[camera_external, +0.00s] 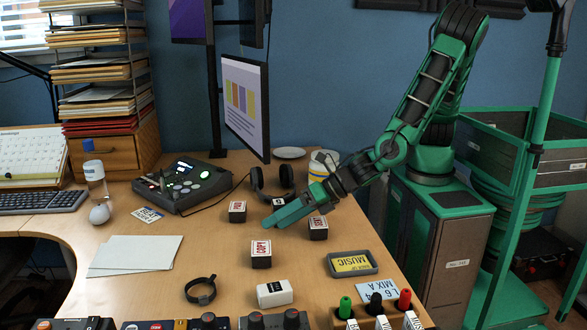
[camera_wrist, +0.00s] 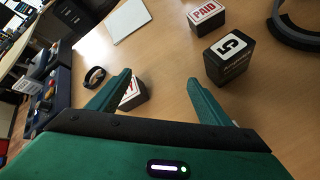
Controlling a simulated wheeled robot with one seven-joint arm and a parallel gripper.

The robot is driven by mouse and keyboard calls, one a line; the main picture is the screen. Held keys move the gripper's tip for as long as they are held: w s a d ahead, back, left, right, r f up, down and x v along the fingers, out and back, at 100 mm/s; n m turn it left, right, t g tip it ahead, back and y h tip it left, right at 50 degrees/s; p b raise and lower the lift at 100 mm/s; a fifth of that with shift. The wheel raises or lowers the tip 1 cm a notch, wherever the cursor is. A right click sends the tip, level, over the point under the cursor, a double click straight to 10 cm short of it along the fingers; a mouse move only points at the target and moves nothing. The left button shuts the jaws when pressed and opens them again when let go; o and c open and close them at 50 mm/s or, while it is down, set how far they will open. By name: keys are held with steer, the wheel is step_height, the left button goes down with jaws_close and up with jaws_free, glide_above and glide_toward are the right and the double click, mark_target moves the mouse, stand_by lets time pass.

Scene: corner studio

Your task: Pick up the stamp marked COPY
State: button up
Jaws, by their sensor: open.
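The COPY stamp (camera_external: 261,254) is a small dark block with a white top label and red lettering, upright on the desk in the external view. In the wrist view a stamp (camera_wrist: 133,98), apparently the same one, is partly hidden behind the left finger; only the end of its label shows. My gripper (camera_external: 270,222) reaches in from the right, above the desk and behind the COPY stamp. In the wrist view my gripper (camera_wrist: 159,77) has its fingers wide apart, with bare desk between the tips and nothing held.
A PAID stamp (camera_wrist: 206,13) and a black block marked 5 (camera_wrist: 230,60) stand beyond my fingers. Another red-lettered stamp (camera_external: 318,228) stands near my wrist. A white block (camera_external: 275,293), a black ring (camera_external: 200,290) and a MUSIC tray (camera_external: 352,264) surround the COPY stamp.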

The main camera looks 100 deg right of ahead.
mark_target(266, 247)
steer(key=a+n+t, duration=0.1)
steer(key=a+n, duration=0.2)
steer(key=n, duration=0.1)
steer(key=a+n+t, duration=0.1)
steer(key=a+n, duration=0.2)
steer(key=a, duration=0.1)
steer(key=shift+w+f+n+y, duration=0.2)
steer(key=shift+n+y, duration=0.1)
steer(key=shift+n, duration=0.1)
steer(key=shift+s+a+f, duration=0.1)
steer(key=shift+s+a, duration=0.05)
steer(key=shift+s, duration=0.1)
steer(key=shift+f, duration=0.15)
steer(key=x, duration=0.4)
steer(key=shift+w+f, duration=0.1)
steer(key=shift+w, duration=0.05)
steer(key=shift+x, duration=3.05)
steer(key=shift+w+a, duration=0.1)
steer(key=shift+a, duration=0.1)
steer(key=c, duration=1.1)
